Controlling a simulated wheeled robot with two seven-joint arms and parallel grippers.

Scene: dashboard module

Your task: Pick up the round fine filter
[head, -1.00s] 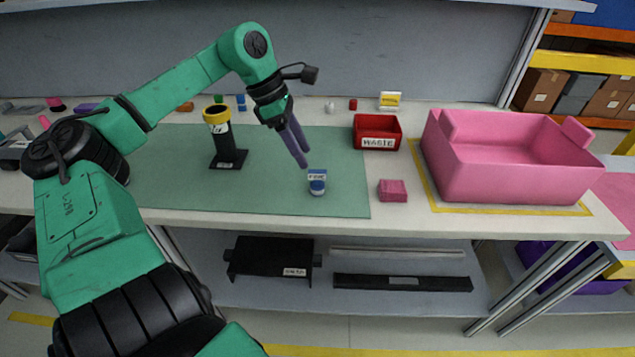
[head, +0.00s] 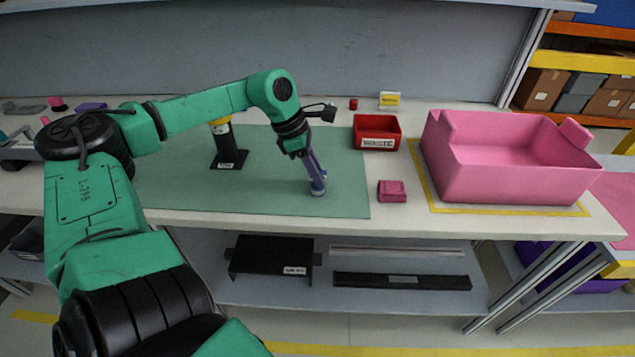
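The round fine filter (head: 318,191) is a small blue and white cylinder, standing near the front of the green mat (head: 265,200). My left gripper (head: 316,181) comes down from above with its purple fingers at the filter, covering most of it and its label. Only some blue and white shows around the fingertips. I cannot tell whether the fingers are closed on it or only beside it. The filter appears to rest on the mat. My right gripper is not in view.
A red bin labelled WASTE (head: 377,133) and a small pink block (head: 392,191) stand right of the filter. A large pink tub (head: 500,175) sits further right. A black stand with a yellow top (head: 227,146) is behind my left arm.

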